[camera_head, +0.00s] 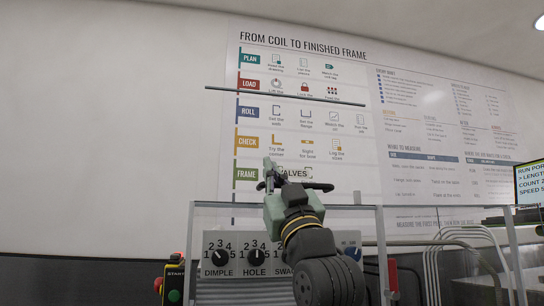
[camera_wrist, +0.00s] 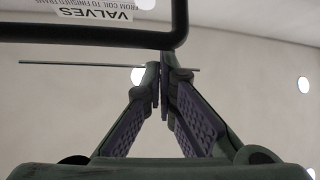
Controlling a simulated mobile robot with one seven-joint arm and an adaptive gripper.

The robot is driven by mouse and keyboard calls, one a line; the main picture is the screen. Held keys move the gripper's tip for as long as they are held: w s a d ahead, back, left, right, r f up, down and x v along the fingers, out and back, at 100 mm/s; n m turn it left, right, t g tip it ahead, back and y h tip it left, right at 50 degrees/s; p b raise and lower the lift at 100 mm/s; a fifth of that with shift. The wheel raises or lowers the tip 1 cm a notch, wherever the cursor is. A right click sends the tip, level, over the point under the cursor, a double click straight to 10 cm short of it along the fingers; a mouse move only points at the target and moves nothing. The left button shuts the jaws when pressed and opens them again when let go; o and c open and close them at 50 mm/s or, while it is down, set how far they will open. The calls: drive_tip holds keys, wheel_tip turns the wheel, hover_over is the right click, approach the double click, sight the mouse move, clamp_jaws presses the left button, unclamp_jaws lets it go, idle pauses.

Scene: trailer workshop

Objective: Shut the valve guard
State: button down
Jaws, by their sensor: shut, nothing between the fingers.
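The valve guard shows as a clear panel with a black bar handle (camera_head: 320,187) and a white "VALVES" label (camera_head: 293,173), above the dial panel. In the wrist view the black handle (camera_wrist: 90,33) crosses the top, with the label (camera_wrist: 95,12) upside down beside it. My gripper (camera_head: 268,166) is at the handle's left part in the head view. In the wrist view my gripper (camera_wrist: 161,76) has its fingertips together and empty, close to the handle; I cannot tell whether they touch. The guard's clear edges are hard to make out, and my arm hides part of the handle.
Below is a control panel with DIMPLE (camera_head: 219,257) and HOLE (camera_head: 257,256) dials. A green START button (camera_head: 174,295) is at lower left. A thin dark rod (camera_head: 285,97) shows in front of the wall poster (camera_head: 430,130). A screen (camera_head: 530,185) is at right.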

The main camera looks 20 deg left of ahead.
drive_tip(key=shift+f, duration=0.25)
drive_tip(key=shift+f, duration=0.1)
wheel_tip(320, 180, down, 27)
drive_tip(key=b, duration=1.8)
drive_tip(key=shift+a, duration=0.1)
wheel_tip(320, 180, up, 4)
drive_tip(key=p, duration=0.4)
drive_tip(key=s+b+v, duration=0.1)
drive_tip(key=b+v, duration=0.3)
drive_tip(key=v, duration=0.6)
drive_tip(key=shift+s, duration=0.15)
